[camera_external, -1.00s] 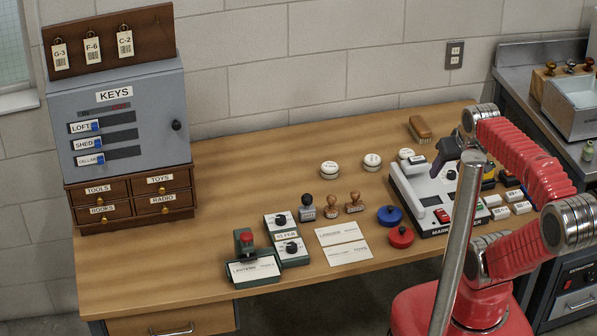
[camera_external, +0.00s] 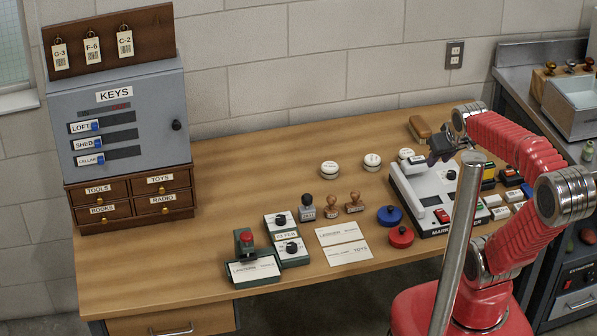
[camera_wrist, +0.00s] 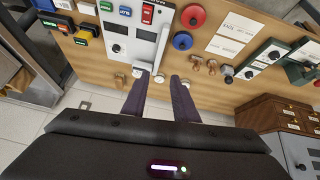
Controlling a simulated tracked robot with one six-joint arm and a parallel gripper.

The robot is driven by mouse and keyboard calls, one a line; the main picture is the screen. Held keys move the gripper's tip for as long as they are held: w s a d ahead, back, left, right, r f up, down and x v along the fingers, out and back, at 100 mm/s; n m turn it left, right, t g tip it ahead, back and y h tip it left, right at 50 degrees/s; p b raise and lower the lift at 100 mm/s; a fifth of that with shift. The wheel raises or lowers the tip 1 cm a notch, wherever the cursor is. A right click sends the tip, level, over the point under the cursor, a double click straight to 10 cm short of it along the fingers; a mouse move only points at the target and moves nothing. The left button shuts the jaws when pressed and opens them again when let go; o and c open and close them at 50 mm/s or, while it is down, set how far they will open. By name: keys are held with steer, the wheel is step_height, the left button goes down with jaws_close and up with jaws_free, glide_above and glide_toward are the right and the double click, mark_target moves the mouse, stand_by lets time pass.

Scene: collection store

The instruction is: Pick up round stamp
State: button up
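Two wooden-handled stamps (camera_external: 331,207) (camera_external: 354,204) and a black-knobbed grey stamp (camera_external: 307,208) stand in a row mid-desk. I cannot tell from the labels which is the round stamp. In the wrist view, the wooden stamps (camera_wrist: 197,63) (camera_wrist: 212,67) and the black-knobbed one (camera_wrist: 228,74) sit right of the fingertips. My gripper (camera_external: 438,150) is raised above the white marking machine's back, to the right of the stamps and apart from them. In the wrist view, my gripper (camera_wrist: 159,80) has its two dark fingers apart with nothing held between them.
The white machine (camera_external: 420,185) stands between my arm and the stamps. Blue (camera_external: 389,216) and red (camera_external: 401,237) knobbed discs lie left of it. White round pieces (camera_external: 330,169) sit behind the stamps, paper cards (camera_external: 342,233) in front. Bare desk lies left of the stamps.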

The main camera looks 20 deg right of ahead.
steer(key=w+a+f+n+t, duration=0.1)
steer(key=w+f+n, duration=0.1)
steer(key=w, duration=0.4)
steer(key=w+a+f+n+t, duration=0.1)
steer(key=w+a+f, duration=0.15)
steer(key=w, duration=0.25)
steer(key=n+t+y, duration=0.2)
steer(key=n+y, duration=0.4)
steer(key=n, duration=0.1)
glide_above(334, 199)
steer(key=w+d, duration=0.2)
steer(key=d, duration=0.3)
step_height(334, 199, down, 14)
steer(key=a+f+y, duration=0.1)
steer(key=s+a+f+n+y, duration=0.1)
steer(key=a, duration=0.1)
steer(key=s+a+f+n+y, duration=0.1)
steer(key=a, duration=0.1)
steer(key=shift+s+f, duration=0.15)
steer(key=shift+f, duration=0.25)
steer(key=shift+s+d+f+m+t, duration=0.2)
steer(key=shift+s+d+f, duration=0.1)
steer(key=shift+f, duration=0.15)
steer(key=shift+s+d+f+m+t, duration=0.15)
steer(key=shift+d+f+m, duration=0.1)
steer(key=shift+f, duration=0.2)
steer(key=shift+s+d+f+h, duration=0.1)
steer(key=shift+d+f+h, duration=0.2)
steer(key=shift+d, duration=0.05)
